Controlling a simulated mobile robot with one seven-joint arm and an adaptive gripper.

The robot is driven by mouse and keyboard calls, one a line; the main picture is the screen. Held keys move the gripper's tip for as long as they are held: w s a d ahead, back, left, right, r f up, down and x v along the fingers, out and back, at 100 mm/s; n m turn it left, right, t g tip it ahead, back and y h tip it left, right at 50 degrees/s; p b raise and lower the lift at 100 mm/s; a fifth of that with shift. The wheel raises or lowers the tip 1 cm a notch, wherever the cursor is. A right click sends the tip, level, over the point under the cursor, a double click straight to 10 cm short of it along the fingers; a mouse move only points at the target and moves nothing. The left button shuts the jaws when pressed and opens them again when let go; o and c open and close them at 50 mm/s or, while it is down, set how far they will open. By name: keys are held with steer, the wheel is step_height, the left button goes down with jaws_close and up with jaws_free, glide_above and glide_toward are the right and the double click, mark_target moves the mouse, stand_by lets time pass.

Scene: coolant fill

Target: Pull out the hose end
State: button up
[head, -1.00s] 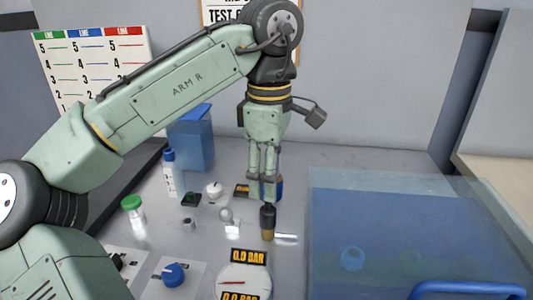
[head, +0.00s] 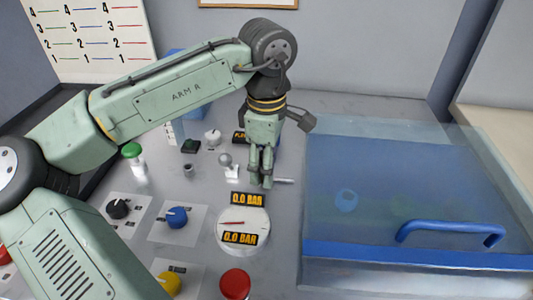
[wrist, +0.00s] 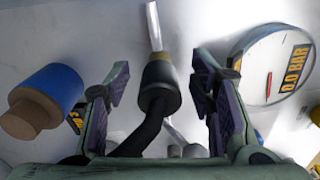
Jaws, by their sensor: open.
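The hose end (wrist: 160,90) is a black fitting with a brass-coloured collar, on a bent black hose (wrist: 143,137). A silver pipe (wrist: 153,25) runs on from the collar; it also shows in the head view (head: 284,181). My gripper (wrist: 160,76) is open, with one finger on each side of the hose end. Gaps show between both fingers and the fitting in the wrist view. In the head view my gripper (head: 262,184) is low over the panel, and its fingers hide the hose end.
A blue cylinder with a tan end (wrist: 45,100) is close outside the left finger. A round gauge (head: 243,231) reads 0.0 BAR. A clear blue cover with a handle (head: 450,229) fills the right. Knobs (head: 176,217) and a red button (head: 235,283) lie in front.

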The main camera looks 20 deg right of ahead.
jaws_close()
steer(key=c, duration=0.7)
jaws_free()
steer(key=c, duration=0.3)
steer(key=shift+c, duration=0.2)
steer(key=shift+r+p, duration=0.4)
steer(key=shift+p, duration=0.05)
steer(key=shift+r+p, duration=2)
steer(key=shift+r, duration=0.4)
